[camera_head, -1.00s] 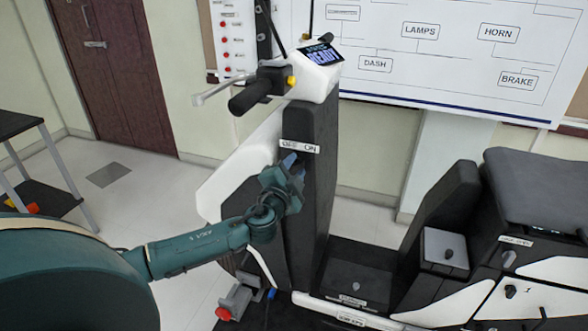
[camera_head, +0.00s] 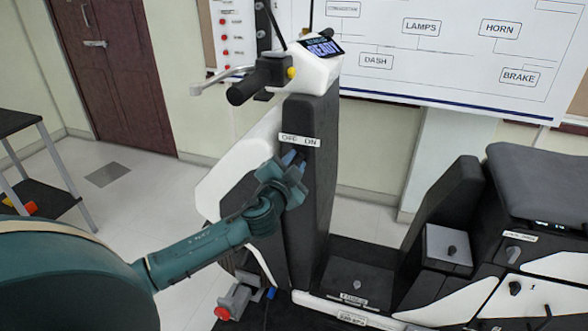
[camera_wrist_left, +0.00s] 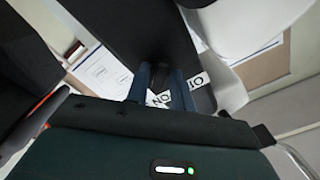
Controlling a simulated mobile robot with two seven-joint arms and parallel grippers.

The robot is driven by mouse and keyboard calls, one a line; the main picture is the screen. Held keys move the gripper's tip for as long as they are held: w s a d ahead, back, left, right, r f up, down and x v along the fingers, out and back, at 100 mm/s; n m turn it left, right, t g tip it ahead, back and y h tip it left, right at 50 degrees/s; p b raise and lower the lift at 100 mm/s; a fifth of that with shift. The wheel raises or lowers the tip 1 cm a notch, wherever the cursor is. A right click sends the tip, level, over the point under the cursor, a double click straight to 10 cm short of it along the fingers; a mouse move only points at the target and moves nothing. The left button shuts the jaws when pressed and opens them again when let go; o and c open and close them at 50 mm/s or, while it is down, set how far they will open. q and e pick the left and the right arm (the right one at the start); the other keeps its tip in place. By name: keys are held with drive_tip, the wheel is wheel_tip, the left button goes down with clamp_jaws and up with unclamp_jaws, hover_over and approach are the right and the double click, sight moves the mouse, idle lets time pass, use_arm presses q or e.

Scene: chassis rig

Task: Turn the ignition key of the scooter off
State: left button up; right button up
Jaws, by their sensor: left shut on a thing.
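The scooter's dark front column (camera_head: 312,200) stands upright, with a white OFF/ON label (camera_head: 300,140) across it. My left gripper (camera_head: 292,158) is at the column face just below this label, shut on the ignition key. The key is mostly hidden by the fingers in the head view. In the left wrist view, a dark key part (camera_wrist_left: 158,74) shows between the two blue fingers of my left gripper (camera_wrist_left: 160,84), and the label (camera_wrist_left: 180,94) lies tilted beside them. The dash display (camera_head: 321,48) is lit and reads READY. My right gripper is not in view.
The handlebar grip (camera_head: 250,88) and brake lever (camera_head: 218,80) stick out above my left arm. The scooter's seat (camera_head: 535,180) and side panels are at the right. A whiteboard (camera_head: 440,60) hangs behind. A dark shelf (camera_head: 20,125) stands at the far left.

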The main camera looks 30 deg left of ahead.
use_arm(q)
drive_tip(key=n+b, duration=0.1)
drive_tip(key=n, duration=0.3)
drive_tip(key=shift+f+n+b, duration=0.1)
drive_tip(key=shift+n+b, duration=0.2)
drive_tip(key=shift+b, duration=0.1)
drive_tip(key=shift+n, duration=2.3)
drive_tip(key=o, duration=0.7)
drive_tip(key=shift+o, duration=0.2)
drive_tip(key=shift+s, duration=0.1)
drive_tip(key=b+v, duration=0.1)
drive_tip(key=v, duration=1.2)
